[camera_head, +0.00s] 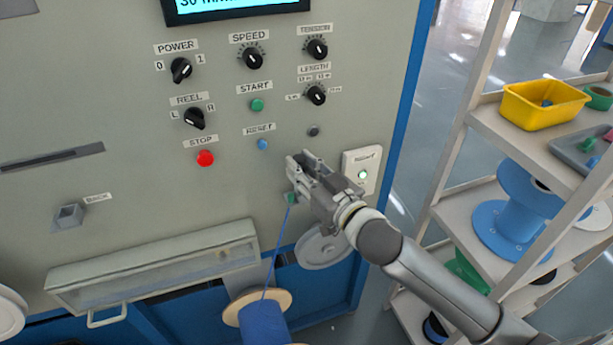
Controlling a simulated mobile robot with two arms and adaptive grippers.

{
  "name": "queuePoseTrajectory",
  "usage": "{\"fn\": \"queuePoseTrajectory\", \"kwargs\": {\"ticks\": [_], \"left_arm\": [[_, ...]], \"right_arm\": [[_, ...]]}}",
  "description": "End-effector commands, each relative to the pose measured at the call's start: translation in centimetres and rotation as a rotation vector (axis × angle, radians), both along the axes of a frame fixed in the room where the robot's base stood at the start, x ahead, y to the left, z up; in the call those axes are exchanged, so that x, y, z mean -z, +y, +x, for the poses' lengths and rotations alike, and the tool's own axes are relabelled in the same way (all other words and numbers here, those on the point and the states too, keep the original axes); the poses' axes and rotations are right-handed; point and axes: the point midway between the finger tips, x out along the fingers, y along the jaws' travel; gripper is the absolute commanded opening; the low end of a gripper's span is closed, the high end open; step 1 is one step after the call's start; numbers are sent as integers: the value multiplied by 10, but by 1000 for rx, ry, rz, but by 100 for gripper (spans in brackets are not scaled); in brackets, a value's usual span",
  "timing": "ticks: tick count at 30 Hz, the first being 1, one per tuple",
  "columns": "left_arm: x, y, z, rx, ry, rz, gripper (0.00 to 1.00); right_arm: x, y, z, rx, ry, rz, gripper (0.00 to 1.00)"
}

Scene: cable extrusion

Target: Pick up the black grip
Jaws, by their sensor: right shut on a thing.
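My right gripper (307,177) is in front of the machine panel, below the blue reset button. It is shut on a small green piece (291,198). A blue cable (277,243) runs from this piece down to a blue spool (263,322) with light wooden flanges. I cannot make out a black grip; a grey tray (568,146) on the shelf at right holds small green and reddish pieces. My left gripper is not in view.
The machine panel (120,130) carries black knobs and coloured buttons. A clear-covered trough (155,268) juts out at lower left. Floor shows between machine and rack.

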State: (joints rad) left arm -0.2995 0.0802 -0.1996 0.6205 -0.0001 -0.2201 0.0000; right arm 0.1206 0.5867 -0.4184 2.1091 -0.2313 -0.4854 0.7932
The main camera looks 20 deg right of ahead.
Motion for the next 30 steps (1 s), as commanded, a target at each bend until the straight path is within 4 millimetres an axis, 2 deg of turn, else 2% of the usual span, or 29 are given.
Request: {"fn": "queuePoseTrajectory", "kwargs": {"ticks": [4,9,15,21,30], "left_arm": [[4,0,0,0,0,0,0],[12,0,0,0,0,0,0],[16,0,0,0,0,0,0],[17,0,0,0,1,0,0],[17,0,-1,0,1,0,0]], "right_arm": [[-34,18,-22,-6,-7,3,4],[-48,42,-53,-5,-4,7,4],[-63,61,-79,-3,-2,5,4],[-70,69,-90,-1,-2,2,4],[-71,70,-92,0,-1,-1,4]]}}
